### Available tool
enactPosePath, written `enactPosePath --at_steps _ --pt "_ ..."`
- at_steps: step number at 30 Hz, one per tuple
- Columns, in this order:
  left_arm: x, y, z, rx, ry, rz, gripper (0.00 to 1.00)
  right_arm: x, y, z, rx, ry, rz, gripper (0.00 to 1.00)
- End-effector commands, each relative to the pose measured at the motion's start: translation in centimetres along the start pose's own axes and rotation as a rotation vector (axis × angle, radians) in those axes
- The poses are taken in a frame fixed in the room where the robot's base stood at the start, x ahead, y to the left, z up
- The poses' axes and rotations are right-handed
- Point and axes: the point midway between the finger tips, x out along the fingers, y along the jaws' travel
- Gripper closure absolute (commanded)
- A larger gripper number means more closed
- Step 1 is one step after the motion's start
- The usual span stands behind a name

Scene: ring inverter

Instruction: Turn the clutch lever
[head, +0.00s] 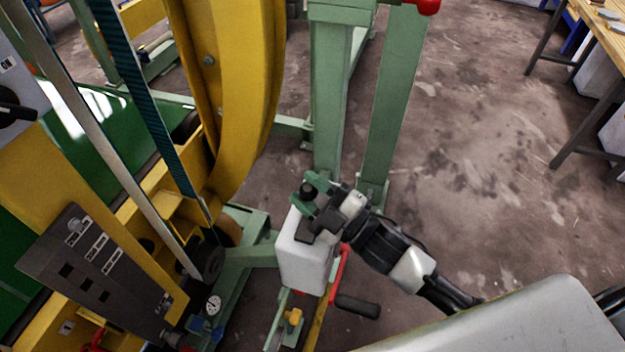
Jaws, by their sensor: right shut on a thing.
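My right gripper (308,191) comes in from the lower right. Its green fingers are shut around a small dark knob at the top of a white box-shaped housing (305,255). The knob appears to be the end of the clutch lever; the rest of the lever is mostly hidden by the gripper and wrist. My left gripper is not in view.
A red crank with a black handle (357,306) sticks out just below the white housing. A large yellow ring frame (230,100) and a dark control panel (95,262) stand to the left. Green posts (330,90) rise behind.

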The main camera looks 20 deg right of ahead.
Motion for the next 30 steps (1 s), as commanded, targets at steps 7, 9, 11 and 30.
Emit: enactPosePath --at_steps 7,9,11,30 --pt "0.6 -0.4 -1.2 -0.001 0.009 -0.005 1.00 -0.5 -1.0 -0.6 -0.131 0.049 0.010 1.00" --pt "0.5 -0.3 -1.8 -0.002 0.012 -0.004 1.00 -0.6 -1.1 -0.8 -0.153 0.058 0.011 1.00" --pt "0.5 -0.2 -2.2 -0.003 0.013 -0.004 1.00 -0.6 -1.2 -0.9 -0.167 0.065 0.012 1.00" --pt "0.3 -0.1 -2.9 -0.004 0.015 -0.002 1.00 -0.7 -1.5 -1.1 -0.192 0.076 0.013 0.50"
